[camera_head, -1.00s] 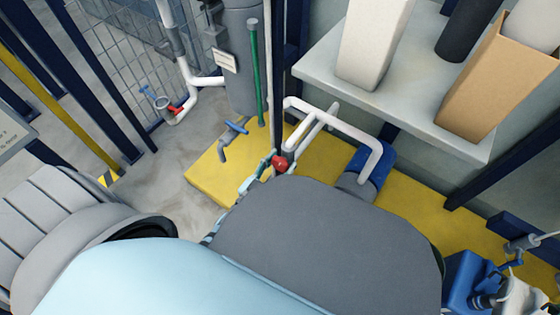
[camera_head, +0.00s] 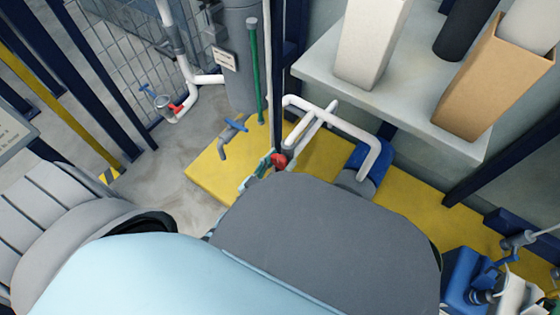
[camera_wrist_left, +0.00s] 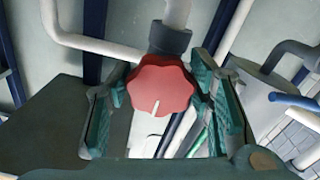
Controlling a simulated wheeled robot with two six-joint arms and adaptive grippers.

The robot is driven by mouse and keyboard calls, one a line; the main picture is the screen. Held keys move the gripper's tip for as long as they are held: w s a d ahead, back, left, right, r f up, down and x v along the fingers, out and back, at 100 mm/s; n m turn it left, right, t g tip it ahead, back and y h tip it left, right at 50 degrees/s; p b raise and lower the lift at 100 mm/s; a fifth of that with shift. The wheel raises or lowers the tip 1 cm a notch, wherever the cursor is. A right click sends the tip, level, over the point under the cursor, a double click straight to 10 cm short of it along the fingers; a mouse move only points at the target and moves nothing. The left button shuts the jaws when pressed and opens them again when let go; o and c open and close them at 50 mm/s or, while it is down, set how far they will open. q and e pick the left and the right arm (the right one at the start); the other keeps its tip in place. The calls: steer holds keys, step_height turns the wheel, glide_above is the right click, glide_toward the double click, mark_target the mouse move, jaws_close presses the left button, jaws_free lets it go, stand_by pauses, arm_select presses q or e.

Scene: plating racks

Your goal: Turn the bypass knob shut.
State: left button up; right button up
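The red bypass knob (camera_wrist_left: 160,88) is lobed, with a white pointer line on its face that runs nearly upright, leaning slightly, in the left wrist view. It sits on a dark collar on a pale pipe. My left gripper (camera_wrist_left: 161,92) has one green-padded finger on each side of the knob, and both pads appear to be against its rim. In the head view the knob (camera_head: 279,161) shows just past the dark grey end of my left arm, and the gripper (camera_head: 265,168) is mostly hidden. My right gripper is not in view.
White pipes (camera_head: 340,122) loop close behind the knob, beside a dark upright post. A pale shelf (camera_head: 390,101) with containers overhangs at the right. A blue-handled tap (camera_head: 235,126) and another red-handled valve (camera_head: 176,109) stand to the left. Yellow floor (camera_head: 215,172) lies below.

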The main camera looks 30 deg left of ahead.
arm_select(q)
steer(key=o, duration=0.4)
steer(key=shift+c, duration=0.2)
steer(key=s+a, duration=0.1)
steer(key=s, duration=1.1)
steer(key=shift+a, duration=0.3)
